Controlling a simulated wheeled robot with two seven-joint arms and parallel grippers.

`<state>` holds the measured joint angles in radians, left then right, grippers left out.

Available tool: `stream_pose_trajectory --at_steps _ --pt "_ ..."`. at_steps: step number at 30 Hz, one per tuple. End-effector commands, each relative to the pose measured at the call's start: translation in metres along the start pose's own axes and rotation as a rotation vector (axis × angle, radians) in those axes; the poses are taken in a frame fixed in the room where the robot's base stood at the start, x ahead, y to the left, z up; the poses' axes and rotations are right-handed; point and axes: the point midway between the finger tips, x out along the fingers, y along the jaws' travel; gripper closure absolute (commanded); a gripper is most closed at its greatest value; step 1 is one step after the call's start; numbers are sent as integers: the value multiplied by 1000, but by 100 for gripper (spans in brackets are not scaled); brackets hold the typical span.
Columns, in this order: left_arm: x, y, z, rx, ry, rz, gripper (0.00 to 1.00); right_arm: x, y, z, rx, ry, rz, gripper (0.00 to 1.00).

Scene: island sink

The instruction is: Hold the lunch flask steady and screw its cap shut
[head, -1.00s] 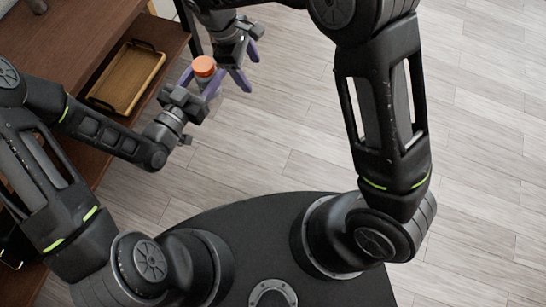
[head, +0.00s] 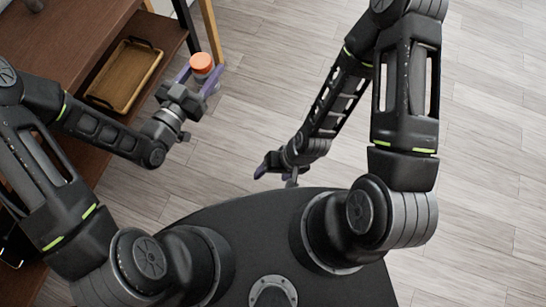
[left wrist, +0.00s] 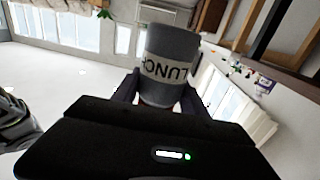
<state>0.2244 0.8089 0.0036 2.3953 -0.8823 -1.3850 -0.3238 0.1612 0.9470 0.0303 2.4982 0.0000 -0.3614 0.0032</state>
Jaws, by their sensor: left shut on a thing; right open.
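The lunch flask (left wrist: 172,62) is a grey cylinder with a pale band lettered "LUNCH", seen close in the left wrist view. In the head view its orange cap (head: 202,62) sits on top of it; whether the cap is tight cannot be told. My left gripper (head: 198,80) is shut on the flask, with its purple fingers on either side, and holds it in the air beside the shelf unit. My right gripper (head: 275,170) is open and empty, low over the floor near my base, well apart from the flask.
A brown wooden shelf unit (head: 85,28) stands at the upper left, with a wooden tray (head: 126,74) on its lower shelf. A wooden leg (head: 211,30) rises behind the flask. The pale plank floor (head: 290,75) between my grippers is clear.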

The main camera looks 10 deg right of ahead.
Motion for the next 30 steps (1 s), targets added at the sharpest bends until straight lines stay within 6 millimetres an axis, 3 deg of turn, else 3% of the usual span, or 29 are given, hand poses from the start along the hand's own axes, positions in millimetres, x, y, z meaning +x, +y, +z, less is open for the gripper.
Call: stream_pose_trajectory --at_steps 14,20,23,26,30 --pt "0 0 0 0 2 0 100 0 0 -1 -5 0 0 30" --pt "2 -5 1 3 3 -3 100 10 4 -1 -5 0 0 30" --pt "5 -20 -7 6 6 -23 100 19 7 -1 -5 0 0 30" --pt "10 -53 -18 8 8 -91 100 29 11 -1 -5 0 0 30" --pt "12 -116 -37 8 9 -246 100 40 16 -1 -5 0 1 30"
